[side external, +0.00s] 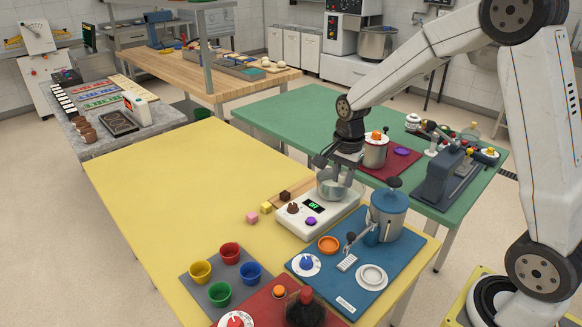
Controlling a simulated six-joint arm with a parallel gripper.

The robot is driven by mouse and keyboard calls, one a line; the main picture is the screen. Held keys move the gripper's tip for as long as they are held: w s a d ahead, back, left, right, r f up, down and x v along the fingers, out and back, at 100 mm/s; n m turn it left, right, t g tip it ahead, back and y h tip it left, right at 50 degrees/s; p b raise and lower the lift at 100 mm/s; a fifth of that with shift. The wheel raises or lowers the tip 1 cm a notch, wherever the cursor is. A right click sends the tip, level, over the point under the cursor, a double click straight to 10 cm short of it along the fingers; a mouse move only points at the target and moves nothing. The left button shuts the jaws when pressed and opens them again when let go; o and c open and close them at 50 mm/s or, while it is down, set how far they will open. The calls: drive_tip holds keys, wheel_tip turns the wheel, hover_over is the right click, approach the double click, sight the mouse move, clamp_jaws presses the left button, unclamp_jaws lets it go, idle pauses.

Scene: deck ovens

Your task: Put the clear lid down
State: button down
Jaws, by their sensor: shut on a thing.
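My fingers partly hide the lid's top.
Small blocks (265,208) lie left of the scale. Coloured cups (220,293) stand in front. The yellow table's left part (165,190) is clear.

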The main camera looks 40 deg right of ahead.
drive_tip(key=s+a+f, duration=0.1)
drive_tip(key=a+f, duration=0.5)
drive_tip(key=a, duration=0.6)
drive_tip(key=shift+s, duration=0.15)
drive_tip(key=shift+a, duration=0.1)
drive_tip(key=w+f, duration=0.2)
drive_tip(key=w, duration=0.2)
drive_tip(key=w+f, duration=0.3)
drive_tip(key=w, duration=0.1)
drive_tip(key=w+a+f, duration=0.1)
drive_tip(key=w+f, duration=0.2)
drive_tip(key=w, duration=0.1)
drive_tip(key=shift+w, duration=0.15)
drive_tip(key=shift+w+f, duration=0.55)
drive_tip(key=shift+f, duration=0.05)
drive_tip(key=shift+w+f, duration=0.15)
drive_tip(key=shift+f, duration=0.05)
drive_tip(key=shift+w+f, duration=0.1)
drive_tip(key=shift+f, duration=1.5)
